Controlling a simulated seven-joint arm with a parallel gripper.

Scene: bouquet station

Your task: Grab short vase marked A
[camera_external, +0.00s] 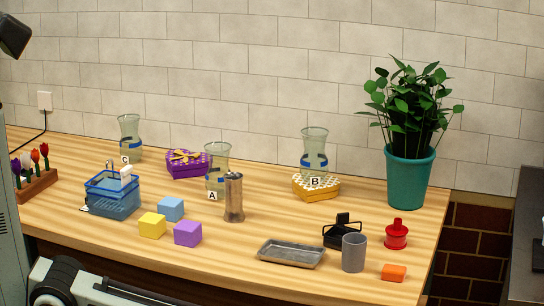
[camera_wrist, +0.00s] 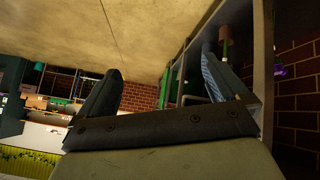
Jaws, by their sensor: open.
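The vase marked A (camera_external: 217,159) is clear glass with a blue band and stands upright near the middle of the table. Its white label shows a black A low on its front. A metal cylinder (camera_external: 234,199) stands in front of it and hides part of its lower right side. Vase C (camera_external: 129,135) stands at the back left, and vase B (camera_external: 314,149) is to the right. My gripper (camera_wrist: 157,88) shows in the wrist view with its two dark fingers apart and nothing between them. No vase shows in that view.
A purple heart box (camera_external: 187,168) is behind vase A to the left. Blue, yellow and purple cubes (camera_external: 188,234) lie in front, beside a blue basket (camera_external: 112,197). A metal tray (camera_external: 291,254), a grey cup (camera_external: 354,253) and a potted plant (camera_external: 408,178) are to the right.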

